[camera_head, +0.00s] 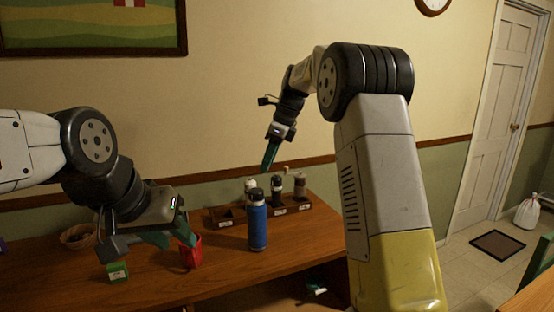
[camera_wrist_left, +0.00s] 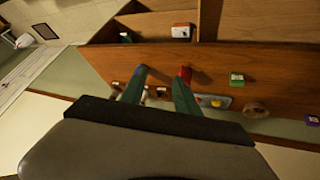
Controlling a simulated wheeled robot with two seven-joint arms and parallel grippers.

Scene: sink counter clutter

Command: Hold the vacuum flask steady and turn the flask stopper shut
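The blue vacuum flask (camera_head: 257,226) stands upright on the wooden counter. A dark stopper (camera_head: 257,194) sits on its top; how tightly it is turned cannot be seen. My left gripper (camera_head: 181,243) is left of the flask, close to a red cup (camera_head: 191,253), and apart from the flask. In the left wrist view its two teal fingers (camera_wrist_left: 163,72) are spread with nothing clearly held between them. My right gripper (camera_head: 267,168) is raised above and behind the flask, fingers pointing down. Its fingers overlap, so its opening cannot be told.
A wooden rack (camera_head: 226,210) behind the flask holds several bottles and jars above small labels. A green box (camera_head: 117,271) and a round basket (camera_head: 78,237) are at the left. The counter (camera_head: 222,277) is clear in front of the flask.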

